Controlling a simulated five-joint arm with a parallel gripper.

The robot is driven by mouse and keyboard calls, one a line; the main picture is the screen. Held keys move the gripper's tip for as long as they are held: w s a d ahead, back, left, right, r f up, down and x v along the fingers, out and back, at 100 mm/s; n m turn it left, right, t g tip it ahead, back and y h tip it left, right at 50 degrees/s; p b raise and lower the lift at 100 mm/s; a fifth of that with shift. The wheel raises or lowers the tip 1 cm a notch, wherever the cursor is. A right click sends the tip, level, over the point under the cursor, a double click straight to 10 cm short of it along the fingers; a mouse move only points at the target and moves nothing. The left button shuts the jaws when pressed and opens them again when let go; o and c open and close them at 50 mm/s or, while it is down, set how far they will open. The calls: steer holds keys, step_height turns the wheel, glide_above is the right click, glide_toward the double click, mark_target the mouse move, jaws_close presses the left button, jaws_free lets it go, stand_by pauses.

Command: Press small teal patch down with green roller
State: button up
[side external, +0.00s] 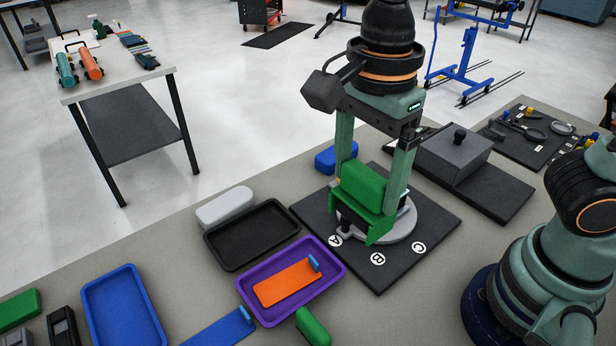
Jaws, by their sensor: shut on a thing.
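My gripper (372,182) points down over the black mat (440,222), with its two teal fingers shut on a bright green tool (364,187). The green tool has a blocky upper part and a lower green part that reaches low over a round light-grey disc (405,218) on the mat. I cannot tell whether the tool touches the disc. No small teal patch can be made out; the tool and fingers hide part of the disc.
A purple tray (338,271) holds an orange patch (284,283) with a blue tab. A black tray (291,232), white block (225,206), blue tray (122,300) and green block (312,327) lie left and in front. A dark box (455,152) stands behind right.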

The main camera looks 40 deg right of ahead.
steer(key=w+d+f, duration=0.4)
steer(key=w+d, duration=0.4)
steer(key=d, duration=0.4)
steer(key=shift+w+d+f, duration=0.1)
steer(key=shift+f, duration=1.65)
steer(key=shift+w+d+f, duration=0.1)
steer(key=shift+f, duration=1.65)
